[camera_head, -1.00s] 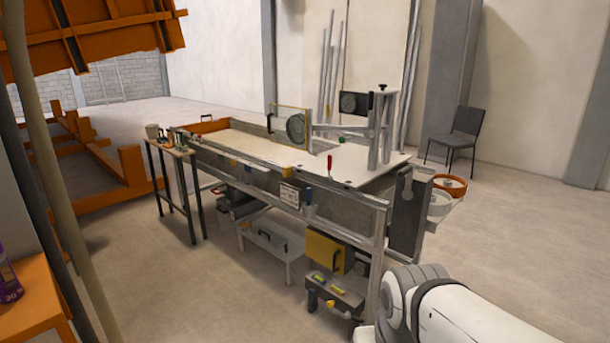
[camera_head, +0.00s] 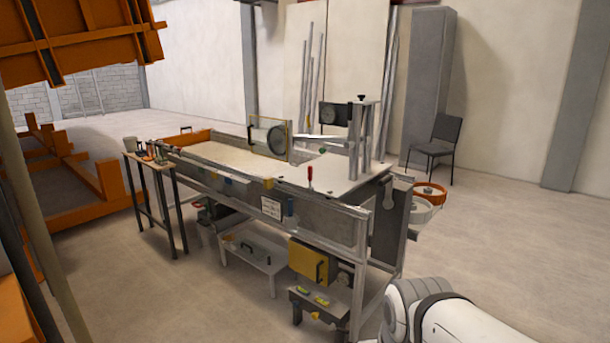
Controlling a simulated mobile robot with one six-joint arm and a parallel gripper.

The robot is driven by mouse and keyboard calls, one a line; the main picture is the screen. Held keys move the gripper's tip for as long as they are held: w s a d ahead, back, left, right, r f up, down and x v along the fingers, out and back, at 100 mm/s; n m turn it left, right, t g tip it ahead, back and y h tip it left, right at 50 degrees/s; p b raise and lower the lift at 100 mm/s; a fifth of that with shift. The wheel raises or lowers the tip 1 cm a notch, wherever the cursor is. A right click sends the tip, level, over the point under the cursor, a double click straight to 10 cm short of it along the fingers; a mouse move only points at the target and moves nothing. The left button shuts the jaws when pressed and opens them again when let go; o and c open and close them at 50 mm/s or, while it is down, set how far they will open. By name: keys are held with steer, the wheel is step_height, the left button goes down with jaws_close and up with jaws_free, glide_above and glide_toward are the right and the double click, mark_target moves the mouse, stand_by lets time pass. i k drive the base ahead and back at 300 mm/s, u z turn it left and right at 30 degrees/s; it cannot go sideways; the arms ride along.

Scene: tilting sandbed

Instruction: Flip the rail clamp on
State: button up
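The long sandbed bench (camera_head: 318,225) stands across the middle of the view, with a metal rail along its near side. A small upright red handle (camera_head: 310,173) stands at this near rail; it looks like part of the rail clamp, but it is too small to tell its on or off position. My gripper is out of view; only a white and grey part of my arm shows at the bottom right, apart from the bench.
A small side table (camera_head: 155,172) with several items stands at the bench's left end. A yellow box (camera_head: 308,262) and a low grey stool (camera_head: 318,304) are under the bench. A dark chair (camera_head: 437,148) stands behind right. The floor in front and at right is mostly clear.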

mark_target(310, 189)
steer(key=u, duration=0.05)
steer(key=i, duration=1.1)
